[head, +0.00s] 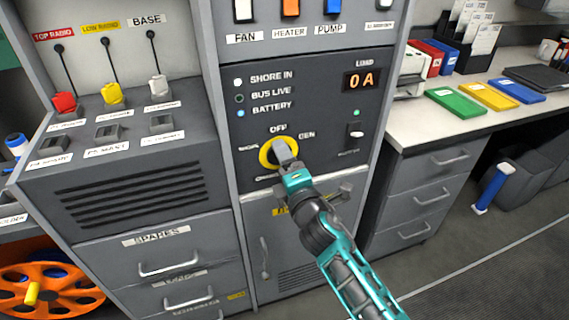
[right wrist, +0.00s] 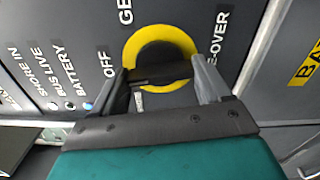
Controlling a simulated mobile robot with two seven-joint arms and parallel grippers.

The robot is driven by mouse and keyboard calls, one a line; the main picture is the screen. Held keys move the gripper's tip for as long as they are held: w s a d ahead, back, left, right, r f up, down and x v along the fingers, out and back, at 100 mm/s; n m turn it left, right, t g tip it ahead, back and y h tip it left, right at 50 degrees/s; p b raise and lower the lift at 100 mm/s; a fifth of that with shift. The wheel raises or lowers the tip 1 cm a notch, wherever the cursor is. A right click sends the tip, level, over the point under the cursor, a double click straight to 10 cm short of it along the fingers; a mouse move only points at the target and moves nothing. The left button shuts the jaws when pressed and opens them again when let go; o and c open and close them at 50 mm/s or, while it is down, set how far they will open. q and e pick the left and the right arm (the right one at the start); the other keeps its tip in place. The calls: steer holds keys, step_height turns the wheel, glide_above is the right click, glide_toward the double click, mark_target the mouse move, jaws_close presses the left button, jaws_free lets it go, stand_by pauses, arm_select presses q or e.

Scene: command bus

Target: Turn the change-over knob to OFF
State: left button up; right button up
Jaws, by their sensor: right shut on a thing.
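The change-over knob has a yellow ring (head: 265,158) on the dark panel, with OFF printed above it and GEN at its upper right. Another label sits at its left. In the right wrist view the ring (right wrist: 183,38) surrounds a dark grip bar (right wrist: 160,73). My right gripper (head: 284,150) is at the knob, its fingers on either side of the bar, shut on it; it also shows in the right wrist view (right wrist: 163,84). The bar lies roughly along the line towards OFF in the wrist view, but its exact pointer position is partly hidden. My left gripper is not in view.
A LOAD display (head: 365,81) reads 0 A, and the BATTERY lamp (head: 241,113) is lit blue. A toggle switch (head: 355,131) is right of the knob. Drawers (head: 425,190) and a worktop stand at the right.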

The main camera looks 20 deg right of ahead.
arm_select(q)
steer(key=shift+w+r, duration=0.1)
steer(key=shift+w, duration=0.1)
arm_select(e)
steer(key=shift+m, duration=0.9)
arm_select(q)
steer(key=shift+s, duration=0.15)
arm_select(e)
steer(key=o, duration=1)
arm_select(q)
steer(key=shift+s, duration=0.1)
